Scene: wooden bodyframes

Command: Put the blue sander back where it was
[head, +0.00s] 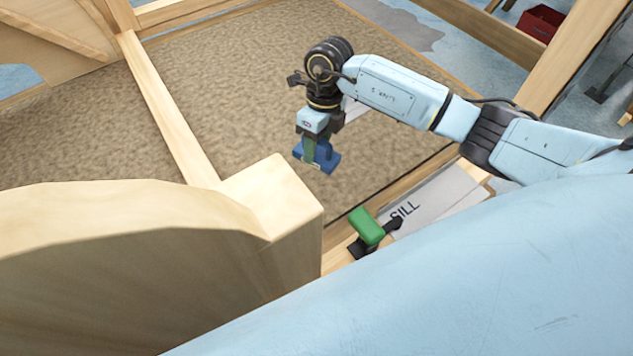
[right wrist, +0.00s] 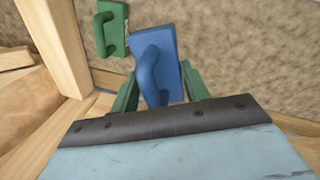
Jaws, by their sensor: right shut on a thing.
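The blue sander (head: 327,162) hangs from my right gripper (head: 314,143), over the brown textured panel and just beyond the wooden corner post. In the right wrist view the blue sander (right wrist: 158,65), with its raised handle, sits between the two green fingers of the right gripper (right wrist: 160,88), which is shut on it. I cannot tell its gap to the surface below. A green sander-like block with a handle (right wrist: 111,28) lies beside it in the right wrist view. My left gripper is out of view.
The wooden corner post (head: 270,202) stands close by on the left. A green-handled black clamp-like tool (head: 367,227) sits on the near frame rail, beside a grey card marked SILL (head: 430,205). The brown panel (head: 220,85) has wide free room.

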